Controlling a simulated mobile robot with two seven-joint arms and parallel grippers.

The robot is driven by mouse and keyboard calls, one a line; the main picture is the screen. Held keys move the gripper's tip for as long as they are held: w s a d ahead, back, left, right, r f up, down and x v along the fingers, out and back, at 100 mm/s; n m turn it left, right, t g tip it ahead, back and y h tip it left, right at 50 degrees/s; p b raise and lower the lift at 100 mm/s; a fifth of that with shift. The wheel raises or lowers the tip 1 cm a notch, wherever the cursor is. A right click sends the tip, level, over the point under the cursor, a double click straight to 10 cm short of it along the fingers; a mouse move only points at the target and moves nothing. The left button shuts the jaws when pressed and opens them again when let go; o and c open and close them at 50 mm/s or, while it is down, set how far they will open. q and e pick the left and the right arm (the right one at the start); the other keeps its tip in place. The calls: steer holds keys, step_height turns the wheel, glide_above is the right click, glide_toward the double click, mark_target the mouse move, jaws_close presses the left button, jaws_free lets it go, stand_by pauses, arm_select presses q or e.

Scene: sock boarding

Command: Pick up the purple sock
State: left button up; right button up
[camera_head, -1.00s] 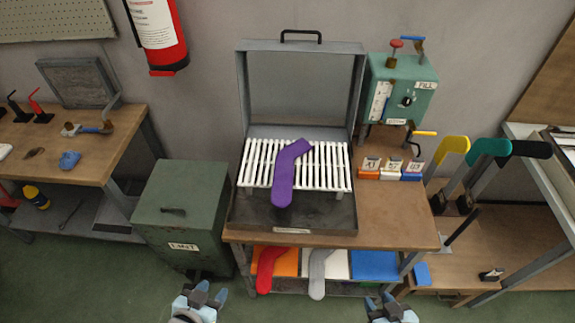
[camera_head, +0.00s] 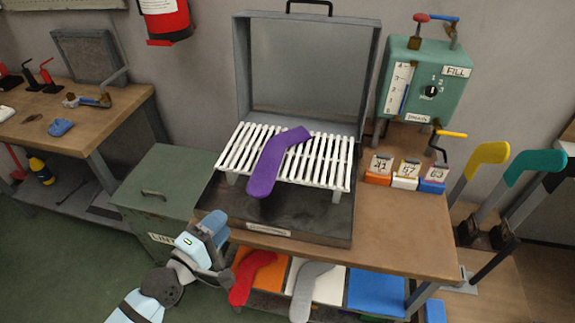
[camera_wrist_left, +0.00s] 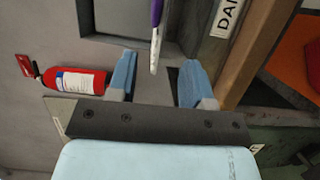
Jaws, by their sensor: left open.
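The purple sock (camera_head: 270,168) lies bent across a rack of white slats (camera_head: 318,162) inside the open grey metal case, its lower end hanging over the front of the rack. In the left wrist view a purple strip (camera_wrist_left: 156,12) that looks like the sock shows at the top, between the lines of my fingers and apart from them. My left gripper (camera_head: 222,240) is open and empty, low at the front left corner of the case, below and left of the sock. My right gripper is out of view.
The case's raised lid (camera_head: 308,75) stands behind the rack. A green bin (camera_head: 165,190) is left of the case, and a green fill box (camera_head: 425,80) is right.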

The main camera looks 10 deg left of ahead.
mark_target(254, 183)
arm_select(q)
steer(key=x, duration=1.3)
steer(key=shift+w+r, duration=0.3)
steer(key=shift+w, duration=0.15)
steer(key=c, duration=0.8)
